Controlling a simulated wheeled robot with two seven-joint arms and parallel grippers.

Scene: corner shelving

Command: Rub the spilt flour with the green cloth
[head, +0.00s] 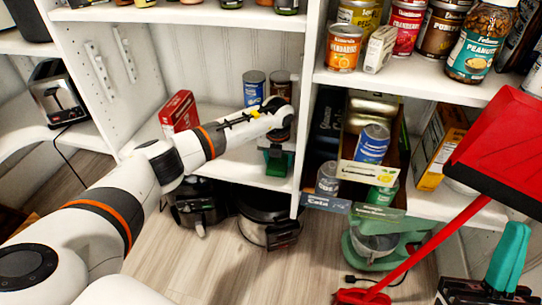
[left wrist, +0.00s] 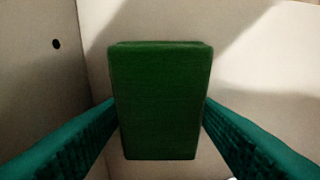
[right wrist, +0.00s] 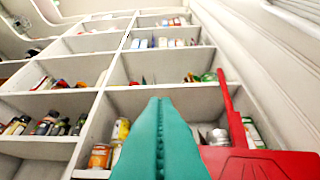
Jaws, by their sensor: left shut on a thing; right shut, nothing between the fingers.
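My left gripper (head: 278,148) reaches into the middle shelf compartment, near its front edge. It is shut on the green cloth (left wrist: 160,100), a thick block-like piece between the teal fingers in the left wrist view. The cloth also shows in the head view (head: 277,167), low at the shelf board. I cannot tell whether it touches the board. I cannot make out the spilt flour in any view; the arm and cloth cover part of the shelf. My right gripper (head: 510,257) is shut and empty at the lower right; its teal fingers fill the right wrist view's middle (right wrist: 160,140).
A red box (head: 179,112), a blue can (head: 254,88) and a dark can (head: 280,84) stand behind my left arm. A shelf upright (head: 307,100) is close on the right. A red dustpan (head: 510,140) is near my right gripper. Pots (head: 265,215) stand below.

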